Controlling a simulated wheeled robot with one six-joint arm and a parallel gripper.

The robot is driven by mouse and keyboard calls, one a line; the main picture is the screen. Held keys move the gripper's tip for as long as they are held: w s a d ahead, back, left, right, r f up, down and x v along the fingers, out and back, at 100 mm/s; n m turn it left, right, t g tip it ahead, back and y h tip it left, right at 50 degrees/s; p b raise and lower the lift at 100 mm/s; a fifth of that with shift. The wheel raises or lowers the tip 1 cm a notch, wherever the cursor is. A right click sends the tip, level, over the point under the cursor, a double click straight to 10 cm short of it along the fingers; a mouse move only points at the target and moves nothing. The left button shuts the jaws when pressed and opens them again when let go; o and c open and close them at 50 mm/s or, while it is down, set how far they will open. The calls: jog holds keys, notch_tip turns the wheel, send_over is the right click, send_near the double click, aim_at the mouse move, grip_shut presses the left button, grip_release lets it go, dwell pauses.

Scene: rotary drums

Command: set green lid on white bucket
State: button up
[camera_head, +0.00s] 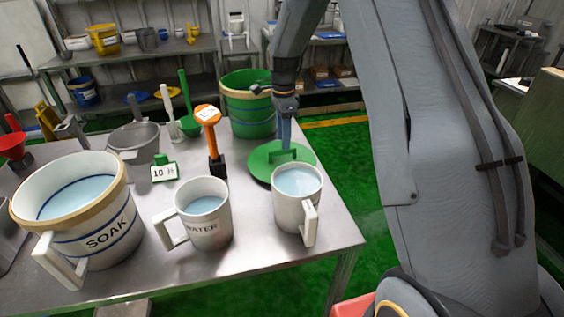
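The green lid (262,162) is a flat disc with a raised handle, at the table's right side behind the right-hand white mug. I cannot tell whether it rests on the table or is slightly raised. My gripper (286,143) points down at the lid's handle and overlaps it in the picture. Its finger gap is not clear, so I cannot tell whether it grips. The white bucket (115,215), marked SOAK, stands at the table's left front. It has a tan rim, blue bands and a square handle, is open on top and holds pale blue liquid.
Two white mugs of liquid, one marked WATER (208,230) and one at the right (297,207), stand between bucket and lid.

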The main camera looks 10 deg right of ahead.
aim_at(282, 154)
jog(key=shift+a+f+p, duration=0.2)
jog(key=shift+f+p, duration=1)
jog(key=shift+f, duration=1.75)
jog(key=shift+f, duration=0.3)
grip_shut()
